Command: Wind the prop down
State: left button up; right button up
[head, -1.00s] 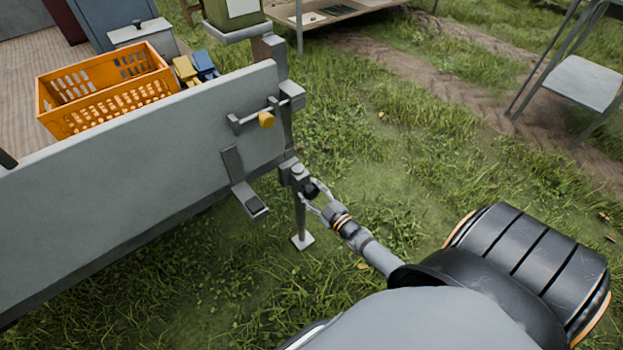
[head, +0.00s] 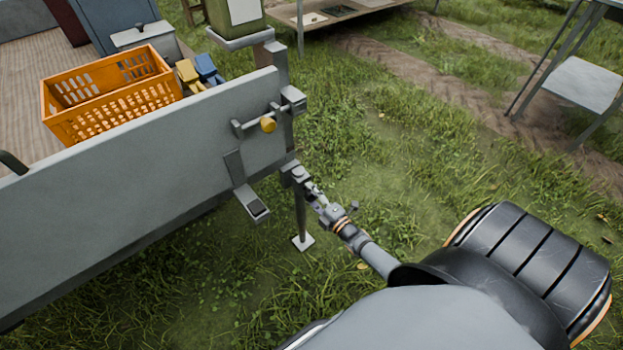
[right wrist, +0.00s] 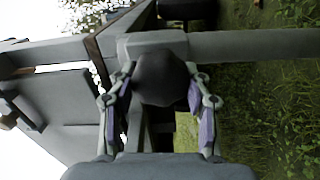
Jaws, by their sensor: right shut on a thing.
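The prop (head: 300,222) is a thin grey leg at the near right corner of the grey trailer, upright, with a square foot plate (head: 303,242) low in the grass. I cannot tell whether the plate presses on the ground. My right gripper (head: 313,191) reaches to the prop's head from the lower right. In the right wrist view a dark rounded knob (right wrist: 162,78) lies between the fingers of the right gripper (right wrist: 161,100), which is shut on it. The crank arm behind the knob is mostly hidden. My left gripper is not in view.
An orange crate (head: 110,115) stands on the trailer bed. Open grass lies right of the prop; a grey stand (head: 582,84) is farther right.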

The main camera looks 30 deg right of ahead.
jog(key=shift+f+n, duration=0.1)
jog(key=shift+n, duration=0.4)
jog(key=o, duration=1.2)
jog(key=shift+c, duration=0.2)
jog(key=shift+s, duration=0.1)
jog(key=s, duration=1.1)
jog(key=shift+s+d, duration=0.4)
jog(key=shift+d, duration=0.05)
